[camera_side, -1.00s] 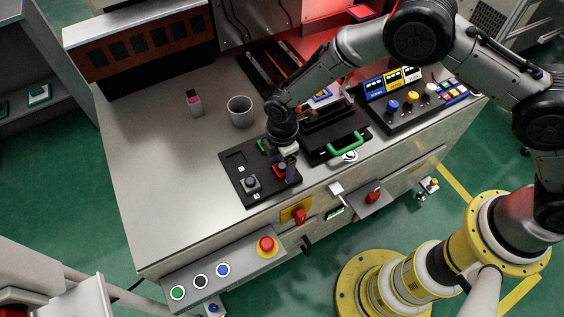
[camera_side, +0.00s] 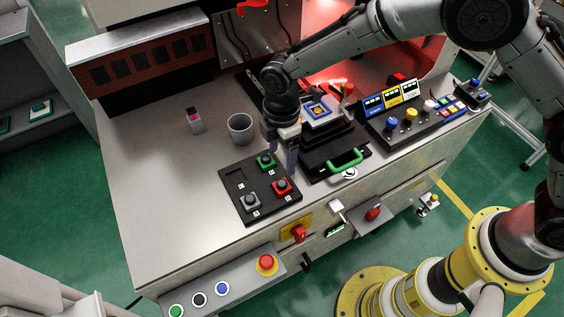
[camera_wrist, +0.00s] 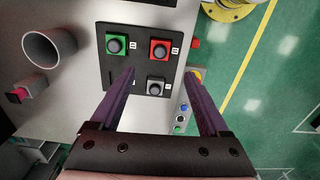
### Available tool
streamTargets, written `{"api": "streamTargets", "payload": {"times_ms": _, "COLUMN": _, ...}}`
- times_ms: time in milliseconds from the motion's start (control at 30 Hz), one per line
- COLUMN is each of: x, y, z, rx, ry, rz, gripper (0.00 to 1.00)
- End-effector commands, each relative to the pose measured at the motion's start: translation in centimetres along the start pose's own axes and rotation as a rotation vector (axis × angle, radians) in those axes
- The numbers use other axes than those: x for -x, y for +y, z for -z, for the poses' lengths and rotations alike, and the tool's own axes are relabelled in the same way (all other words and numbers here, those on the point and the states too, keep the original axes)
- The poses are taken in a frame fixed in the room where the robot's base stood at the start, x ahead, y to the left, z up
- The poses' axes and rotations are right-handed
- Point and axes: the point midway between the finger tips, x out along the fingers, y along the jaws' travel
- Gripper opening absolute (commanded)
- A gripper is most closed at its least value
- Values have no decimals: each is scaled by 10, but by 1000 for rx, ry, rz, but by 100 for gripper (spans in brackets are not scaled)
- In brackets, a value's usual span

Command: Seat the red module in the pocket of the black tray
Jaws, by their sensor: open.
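The black tray (camera_side: 258,214) lies flat on the bench. The red module (camera_side: 282,187), with a dark round knob, stands upright at the tray's right front place. It also shows in the wrist view (camera_wrist: 159,49); whether it sits fully down I cannot tell. A green module (camera_side: 265,160) and a grey module (camera_side: 250,202) stand in other places. An empty pocket (camera_side: 236,177) is at the back left; in the wrist view a finger partly covers it. My gripper (camera_wrist: 160,74) is open and empty, its purple fingers apart. It is above the tray's right back side, clear of the red module.
A grey cup (camera_side: 240,128) and a small pink-topped item (camera_side: 194,120) stand behind the tray. A black case with a green handle (camera_side: 345,160) is close on the right. A control panel (camera_side: 410,112) stands farther right. The bench left of the tray is clear.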

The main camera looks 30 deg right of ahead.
Motion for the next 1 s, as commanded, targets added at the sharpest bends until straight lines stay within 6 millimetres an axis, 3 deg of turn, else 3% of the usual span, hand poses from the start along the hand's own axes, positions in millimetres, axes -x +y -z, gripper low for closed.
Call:
{"api": "streamTargets", "payload": {"times_ms": 367, "x": 9, "y": 0, "z": -1, "rx": -6, "ry": 1, "rz": -2, "gripper": 79}}
{"api": "streamTargets", "payload": {"times_ms": 467, "x": 26, "y": 1, "z": -12, "rx": -54, "ry": 11, "rz": -17, "gripper": 79}}
{"api": "streamTargets", "payload": {"times_ms": 567, "x": 63, "y": -1, "z": -37, "rx": -168, "ry": 32, "rz": -50, "gripper": 79}}
{"api": "streamTargets", "payload": {"times_ms": 733, "x": 141, "y": -25, "z": -103, "rx": -461, "ry": 86, "rz": -124, "gripper": 79}}
{"api": "streamTargets", "payload": {"times_ms": 900, "x": 198, "y": -74, "z": -165, "rx": -760, "ry": 148, "rz": -195, "gripper": 79}}
{"api": "streamTargets", "payload": {"times_ms": 1000, "x": 220, "y": -110, "z": -196, "rx": -934, "ry": 190, "rz": -239, "gripper": 79}}
